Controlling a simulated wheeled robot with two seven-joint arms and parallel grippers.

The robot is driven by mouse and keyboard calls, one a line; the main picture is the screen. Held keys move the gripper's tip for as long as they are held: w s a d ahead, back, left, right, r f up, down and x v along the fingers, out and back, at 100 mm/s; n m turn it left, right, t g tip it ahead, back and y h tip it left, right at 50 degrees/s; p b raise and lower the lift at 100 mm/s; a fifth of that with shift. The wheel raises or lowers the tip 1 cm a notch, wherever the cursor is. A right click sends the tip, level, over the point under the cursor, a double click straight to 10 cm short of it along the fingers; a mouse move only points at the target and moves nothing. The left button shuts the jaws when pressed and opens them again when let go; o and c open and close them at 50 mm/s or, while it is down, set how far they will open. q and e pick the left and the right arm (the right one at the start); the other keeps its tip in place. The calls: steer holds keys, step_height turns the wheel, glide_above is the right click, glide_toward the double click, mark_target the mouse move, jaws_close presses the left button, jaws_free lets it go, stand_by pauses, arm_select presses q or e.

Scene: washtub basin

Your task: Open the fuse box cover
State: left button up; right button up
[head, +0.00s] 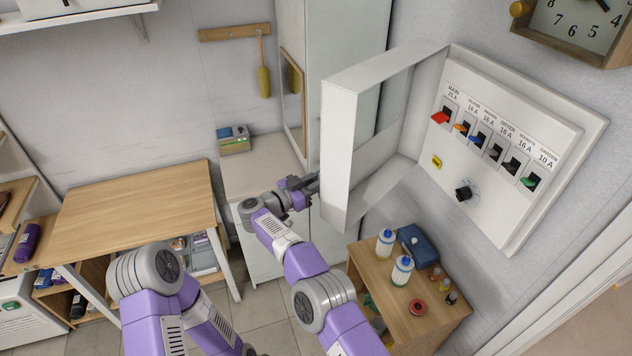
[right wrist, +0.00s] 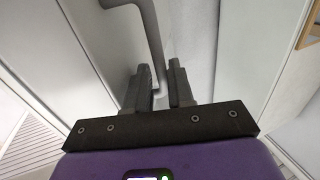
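The fuse box cover (head: 336,150) is a white, box-like lid. It stands swung out to the left of the fuse box (head: 524,150), whose panel of coloured switches is exposed. My right gripper (head: 309,185) is at the lower left, outer side of the cover in the head view. In the right wrist view, the grey handle (right wrist: 150,35) curves down from the top to between the fingers of my right gripper (right wrist: 161,85). The narrow gap is about the handle's width, and the fingers look shut on it. My left gripper is not in view.
Below the box, a small wooden cabinet (head: 440,318) carries white bottles (head: 402,271) and a blue case (head: 418,242). A wooden-topped table (head: 135,205) stands at the left. A tall white cabinet (head: 345,40) is behind the cover. A clock (head: 580,25) hangs upper right.

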steer(key=shift+o, duration=1.2)
steer(key=shift+a, duration=0.15)
steer(key=b+v, duration=0.1)
steer(key=v, duration=0.6)
steer(key=shift+s, duration=0.2)
